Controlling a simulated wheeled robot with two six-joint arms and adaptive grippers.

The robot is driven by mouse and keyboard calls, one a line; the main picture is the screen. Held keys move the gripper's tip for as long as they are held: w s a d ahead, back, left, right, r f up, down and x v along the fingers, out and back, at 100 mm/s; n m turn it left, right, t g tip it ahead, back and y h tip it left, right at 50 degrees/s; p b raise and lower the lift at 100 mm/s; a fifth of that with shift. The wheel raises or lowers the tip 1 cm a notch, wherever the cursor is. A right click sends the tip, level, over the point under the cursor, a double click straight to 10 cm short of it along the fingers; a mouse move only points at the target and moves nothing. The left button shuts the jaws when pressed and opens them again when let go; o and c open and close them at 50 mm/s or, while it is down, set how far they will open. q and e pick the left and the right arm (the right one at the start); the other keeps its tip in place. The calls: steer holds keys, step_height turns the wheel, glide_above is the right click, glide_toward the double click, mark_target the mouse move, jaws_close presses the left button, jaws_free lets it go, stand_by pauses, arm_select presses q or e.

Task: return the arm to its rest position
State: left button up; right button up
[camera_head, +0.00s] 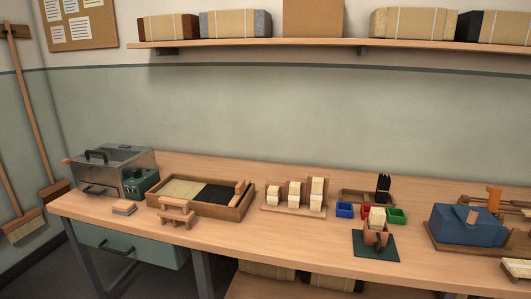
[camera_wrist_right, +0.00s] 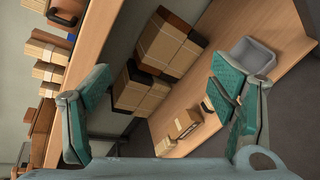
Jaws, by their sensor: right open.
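My right gripper (camera_wrist_right: 158,85) shows in the right wrist view, with its two teal-padded fingers spread wide on either side. Nothing is between the fingers. Beyond the gap, some distance away, are wrapped bundles and a wooden shelf surface. Neither of my arms shows in the head view, so the right arm's pose relative to the workbench (camera_head: 310,245) cannot be seen there. My left gripper is in neither view.
On the bench stand a metal box (camera_head: 120,165), a divided wooden tray (camera_head: 205,211), a wooden stand with pale blocks (camera_head: 294,212), small coloured bins (camera_head: 397,215) and a blue machine (camera_head: 460,228). A wall shelf (camera_head: 300,44) holds bundles. A grey bin (camera_wrist_right: 250,55) shows in the wrist view.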

steer(key=s+a+f+m+g+y+p, duration=0.25)
steer(key=s+f+m+g, duration=0.45)
steer(key=s+f+m, duration=0.95)
steer(key=s+a+f+m+g+p, duration=0.1)
steer(key=s+a+f, duration=0.2)
steer(key=s, duration=0.4)
steer(key=s+a+f+m+g+y+p, duration=0.1)
steer(key=s+a+f+g+p, duration=0.1)
steer(key=s, duration=0.6)
steer(key=s+a+f+m+g+p, duration=0.2)
steer(key=s+a+f, duration=0.2)
steer(key=s+a, duration=0.2)
steer(key=shift+s+f, duration=0.3)
steer(key=shift+s, duration=0.35)
